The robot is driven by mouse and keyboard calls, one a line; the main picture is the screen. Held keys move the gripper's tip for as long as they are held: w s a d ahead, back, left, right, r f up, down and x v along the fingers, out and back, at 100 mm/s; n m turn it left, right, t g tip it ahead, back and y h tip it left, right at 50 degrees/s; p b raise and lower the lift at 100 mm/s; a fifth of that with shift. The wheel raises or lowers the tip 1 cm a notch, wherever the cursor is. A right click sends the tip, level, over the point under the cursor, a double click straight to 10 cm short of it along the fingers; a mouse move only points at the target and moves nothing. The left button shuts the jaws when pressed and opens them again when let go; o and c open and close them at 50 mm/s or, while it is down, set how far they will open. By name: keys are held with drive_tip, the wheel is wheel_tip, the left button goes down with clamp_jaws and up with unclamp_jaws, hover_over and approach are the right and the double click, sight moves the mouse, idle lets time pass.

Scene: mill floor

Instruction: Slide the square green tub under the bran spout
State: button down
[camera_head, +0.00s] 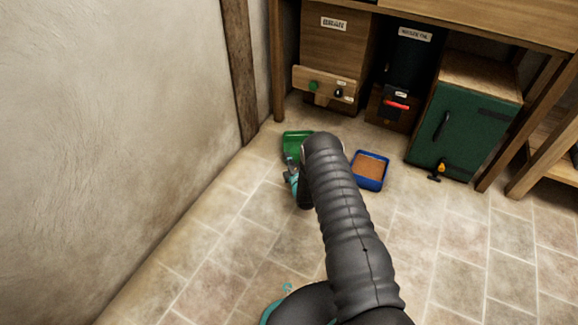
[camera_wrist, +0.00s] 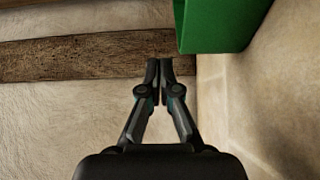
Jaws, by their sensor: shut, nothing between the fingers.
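The square green tub (camera_head: 296,142) stands on the floor near the wall, in front of the left wooden bin. My arm hides part of its right side. It also shows in the wrist view (camera_wrist: 222,22) at the upper right. My gripper (camera_head: 290,178) is low, on the near side of the tub. In the wrist view my gripper (camera_wrist: 165,72) is shut and empty, its tips close to the tub but apparently apart from it. The wooden bin (camera_head: 335,50) has a front board with a green knob and a black knob.
A blue tray (camera_head: 369,170) with brown contents stands right of my arm. The plaster wall (camera_head: 110,130) and wooden post (camera_head: 238,70) bound the left.

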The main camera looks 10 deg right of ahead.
wheel_tip(320, 180, down, 6)
drive_tip(key=shift+r+b, duration=0.25)
drive_tip(key=shift+b, duration=0.2)
drive_tip(key=shift+w+d, duration=0.3)
drive_tip(key=shift+w, duration=0.1)
drive_tip(key=shift+r, duration=0.1)
